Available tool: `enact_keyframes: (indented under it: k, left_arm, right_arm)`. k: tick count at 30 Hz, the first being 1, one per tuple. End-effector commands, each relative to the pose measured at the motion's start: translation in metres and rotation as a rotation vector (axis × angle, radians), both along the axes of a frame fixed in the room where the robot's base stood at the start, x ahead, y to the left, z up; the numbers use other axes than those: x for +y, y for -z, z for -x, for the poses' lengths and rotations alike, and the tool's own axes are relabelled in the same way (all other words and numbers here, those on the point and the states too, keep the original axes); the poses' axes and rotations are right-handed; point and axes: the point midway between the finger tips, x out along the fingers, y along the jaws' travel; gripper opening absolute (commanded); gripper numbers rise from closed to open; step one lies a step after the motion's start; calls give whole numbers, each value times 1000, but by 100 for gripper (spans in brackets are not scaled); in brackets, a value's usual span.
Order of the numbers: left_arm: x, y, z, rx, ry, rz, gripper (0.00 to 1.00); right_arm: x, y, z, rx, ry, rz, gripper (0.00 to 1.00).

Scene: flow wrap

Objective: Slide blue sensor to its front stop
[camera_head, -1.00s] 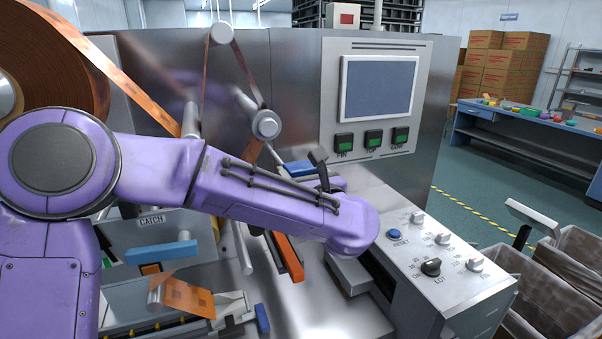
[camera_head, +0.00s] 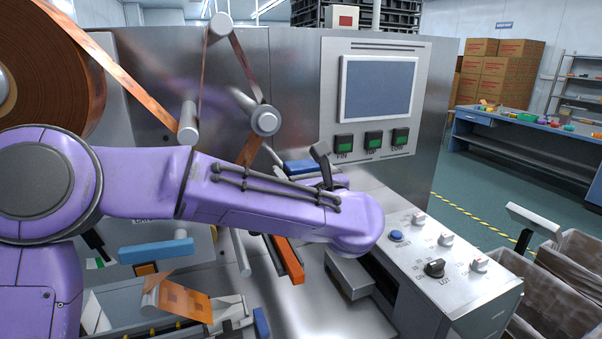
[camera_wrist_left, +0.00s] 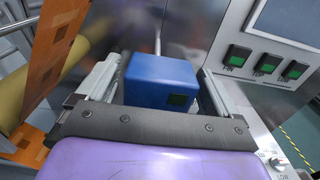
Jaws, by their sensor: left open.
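The blue sensor (camera_wrist_left: 160,80) is a blue block with a dark green window on its near face, seen in the left wrist view. My left gripper (camera_wrist_left: 158,72) is open, with one finger on each side of the block. I cannot tell whether either finger touches it. In the head view, a blue piece (camera_head: 299,167) shows just behind my purple left wrist, which hides most of the gripper. The front stop cannot be made out clearly. My right gripper is not in view.
The wrapping machine has a screen (camera_head: 379,88) and a knob panel (camera_head: 440,258) to the right of my wrist. An orange bar (camera_head: 290,262) and a blue bar (camera_head: 156,251) lie below my forearm. A large brown film roll (camera_head: 55,80) is at upper left.

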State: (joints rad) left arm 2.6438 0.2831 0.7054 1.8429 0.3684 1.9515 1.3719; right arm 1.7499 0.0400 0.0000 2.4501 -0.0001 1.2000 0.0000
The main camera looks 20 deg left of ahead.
Motion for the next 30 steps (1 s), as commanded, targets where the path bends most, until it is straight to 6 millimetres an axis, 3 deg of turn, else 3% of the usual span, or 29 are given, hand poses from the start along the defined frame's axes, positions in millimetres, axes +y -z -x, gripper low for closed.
enact_keyframes:
  k: [5,12,18,30]
  left_arm:
    - [-9,3,9,-4,2,-1,94]
    - [-48,5,49,-4,3,-2,94]
    - [-69,2,72,-2,1,-1,94]
    - [-73,0,76,0,0,0,94]
  right_arm:
    - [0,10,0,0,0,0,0]
    - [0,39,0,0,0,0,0]
    - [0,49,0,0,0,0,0]
    - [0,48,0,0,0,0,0]
